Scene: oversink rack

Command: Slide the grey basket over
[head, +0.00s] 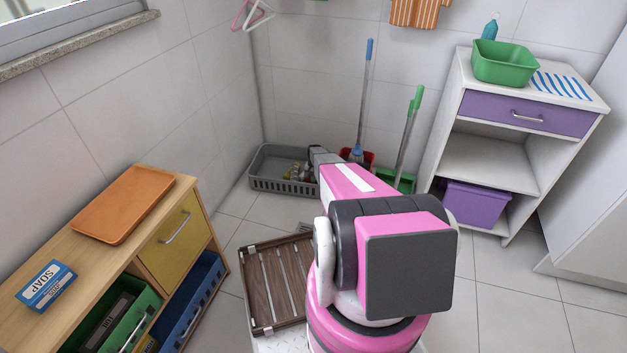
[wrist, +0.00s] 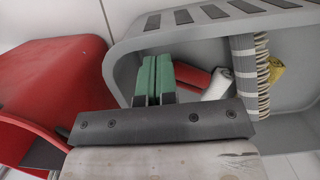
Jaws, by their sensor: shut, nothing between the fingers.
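The grey basket (head: 265,186) stands on the floor in the far corner, against the walls. Its slotted rim and inner wall fill much of the wrist view (wrist: 205,30). Several small things, red, white and yellow, lie in it, including a white roll (wrist: 217,84). My gripper (wrist: 154,62) has green fingers that are shut together with nothing between them. They appear over the basket's inside, near its end wall beside the red bin; I cannot tell whether they touch it. In the head view my arm hides the fingers and the basket's right end.
A red bin (wrist: 55,75) stands close to the basket's end. A blue-handled broom (head: 367,85) and a green-handled one (head: 408,135) lean behind. A brown slatted rack (head: 272,283) lies in front. Shelves stand left and right; floor is clear at front right.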

